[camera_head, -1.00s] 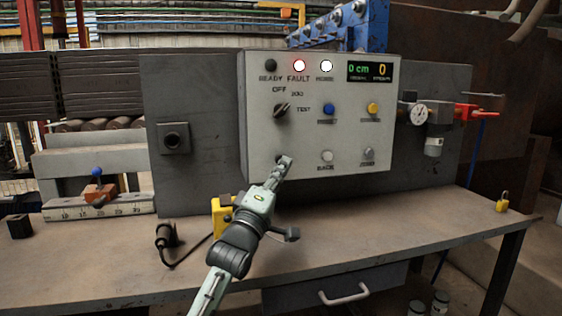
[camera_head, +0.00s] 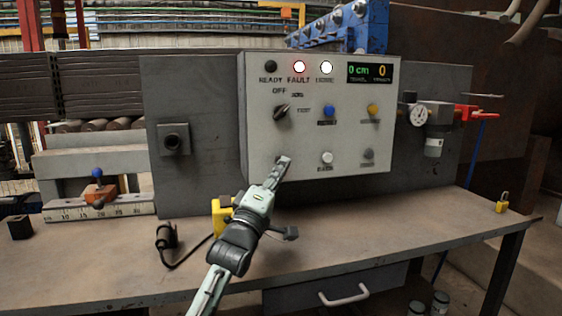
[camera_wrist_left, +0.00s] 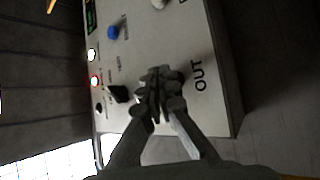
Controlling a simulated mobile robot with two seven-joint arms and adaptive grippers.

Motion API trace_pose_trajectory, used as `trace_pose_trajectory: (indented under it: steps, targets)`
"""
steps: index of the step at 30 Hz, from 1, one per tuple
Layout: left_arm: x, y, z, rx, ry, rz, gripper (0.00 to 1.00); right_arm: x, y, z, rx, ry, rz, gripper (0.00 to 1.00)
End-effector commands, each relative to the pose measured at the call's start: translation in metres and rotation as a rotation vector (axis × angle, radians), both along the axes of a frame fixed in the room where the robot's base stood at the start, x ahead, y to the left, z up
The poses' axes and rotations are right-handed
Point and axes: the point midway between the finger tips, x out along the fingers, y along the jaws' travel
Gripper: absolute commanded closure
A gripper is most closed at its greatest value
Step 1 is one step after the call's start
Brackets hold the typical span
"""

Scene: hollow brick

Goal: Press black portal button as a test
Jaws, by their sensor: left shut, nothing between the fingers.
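The light grey control panel (camera_head: 300,135) stands upright at the back of the bench. My left gripper (camera_head: 284,161) is shut and empty, its fingertips at the lower left of the panel face. A dark rounded edge (camera_head: 279,158) shows just beside the fingertips; it may be the black button, mostly hidden by the fingers. In the left wrist view the shut fingers (camera_wrist_left: 157,90) reach the panel (camera_wrist_left: 180,50) beside the printed word OUT. I cannot tell whether they touch it. My right gripper is not in view.
The panel also has a black selector knob (camera_head: 282,110), a blue button (camera_head: 328,111), a yellow button (camera_head: 373,109), a white button (camera_head: 326,157) and a grey button (camera_head: 368,153). The red fault lamp (camera_head: 299,66) is lit. A black-buttoned grey box (camera_head: 173,139) is further left.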

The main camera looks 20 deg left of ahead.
Motion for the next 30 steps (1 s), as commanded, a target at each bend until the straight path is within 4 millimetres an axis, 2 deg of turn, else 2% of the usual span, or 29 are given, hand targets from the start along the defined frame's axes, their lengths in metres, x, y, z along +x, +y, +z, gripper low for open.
trace_pose_trajectory:
  steps: [30]
  targets:
    - [0.0068, 0.0046, -0.0002, 0.0, 0.001, 0.0, 1.0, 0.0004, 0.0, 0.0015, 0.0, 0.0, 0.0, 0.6]
